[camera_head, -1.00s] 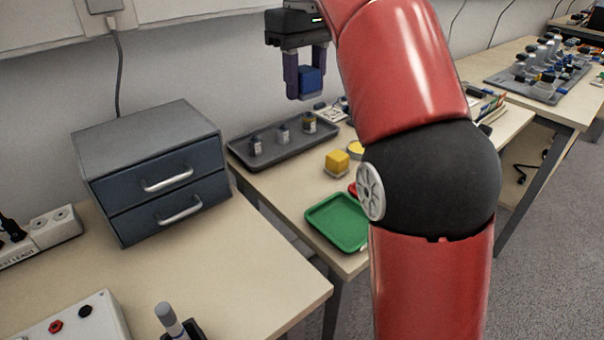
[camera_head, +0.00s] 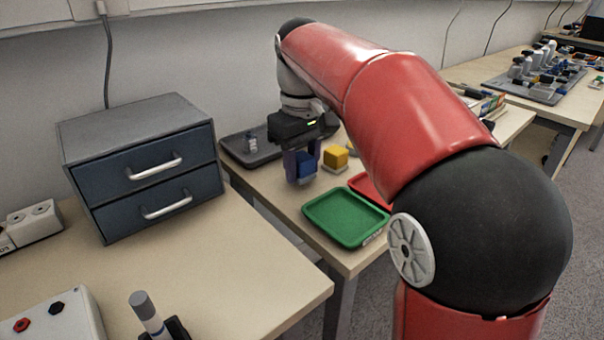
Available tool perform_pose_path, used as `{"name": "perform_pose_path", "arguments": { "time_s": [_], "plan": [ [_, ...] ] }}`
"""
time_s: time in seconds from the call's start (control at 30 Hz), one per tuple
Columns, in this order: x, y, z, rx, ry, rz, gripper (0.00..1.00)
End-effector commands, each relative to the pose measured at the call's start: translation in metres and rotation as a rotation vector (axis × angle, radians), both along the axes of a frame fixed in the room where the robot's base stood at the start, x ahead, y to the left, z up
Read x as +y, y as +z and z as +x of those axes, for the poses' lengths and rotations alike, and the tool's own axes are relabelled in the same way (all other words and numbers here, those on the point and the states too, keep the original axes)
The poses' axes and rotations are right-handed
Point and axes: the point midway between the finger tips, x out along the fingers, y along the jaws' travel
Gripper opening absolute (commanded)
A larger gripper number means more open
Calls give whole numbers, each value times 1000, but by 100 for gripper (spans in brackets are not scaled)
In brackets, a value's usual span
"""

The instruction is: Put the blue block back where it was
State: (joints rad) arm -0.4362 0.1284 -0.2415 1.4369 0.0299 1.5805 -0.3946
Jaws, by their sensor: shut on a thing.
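The blue block (camera_head: 306,167) is held between the fingers of my gripper (camera_head: 301,170). My gripper points down over the far table, left of the yellow block (camera_head: 335,157) and behind the green tray (camera_head: 345,217). The block hangs low near the tabletop; I cannot tell whether it touches. The yellow block rests on a pale base on the table.
A grey tray (camera_head: 236,148) with small bottles lies behind my gripper, partly hidden by it. A red tray (camera_head: 371,190) is partly hidden by my arm. A drawer cabinet (camera_head: 140,160) stands at left. Bare tabletop (camera_head: 268,187) lies left of the green tray.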

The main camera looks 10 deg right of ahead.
Motion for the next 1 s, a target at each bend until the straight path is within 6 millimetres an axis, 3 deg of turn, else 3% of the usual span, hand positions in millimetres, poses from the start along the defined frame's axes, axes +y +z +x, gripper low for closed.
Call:
{"name": "perform_pose_path", "arguments": {
  "time_s": [0.1,0.47,0.5,0.63,1.0],
  "plan": [
    [0,-17,-1,1,1,0,16],
    [0,-20,0,-1,1,1,16],
    [0,-20,0,-1,1,1,40],
    [0,-20,0,0,1,0,57],
    [1,-12,0,-1,1,1,59]
  ]
}}
